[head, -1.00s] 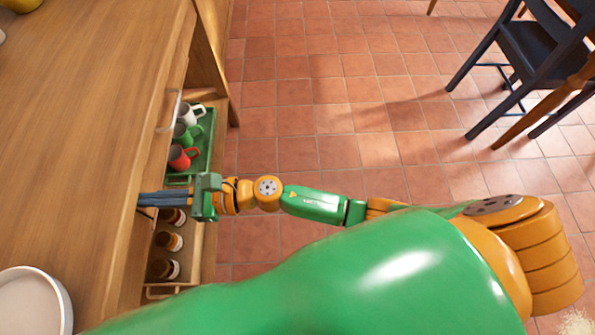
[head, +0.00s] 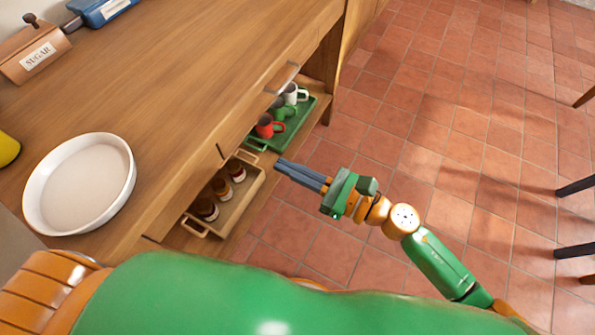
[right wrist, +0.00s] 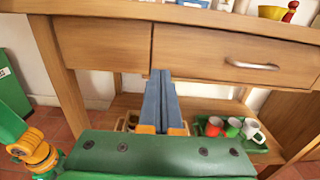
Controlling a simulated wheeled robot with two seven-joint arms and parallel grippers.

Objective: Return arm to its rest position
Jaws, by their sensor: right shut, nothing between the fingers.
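My right gripper (head: 279,169) is shut with nothing between its fingers. In the head view it is in the open air, just right of the wooden counter's lower shelf, its fingers pointing left toward the shelf. In the right wrist view its two blue-grey fingers (right wrist: 162,100) lie together and point at the counter front. My right arm (head: 430,250) reaches in from the lower right, over the tiled floor. My left gripper does not show in the head view; an orange part of my body is at the lower left.
The wooden counter (head: 200,60) has a drawer with a metal handle (right wrist: 253,64). On its lower shelf are a green tray (head: 312,104) with mugs and a wooden tray (head: 250,188) with jars. A white round dish (head: 80,185) stands on top.

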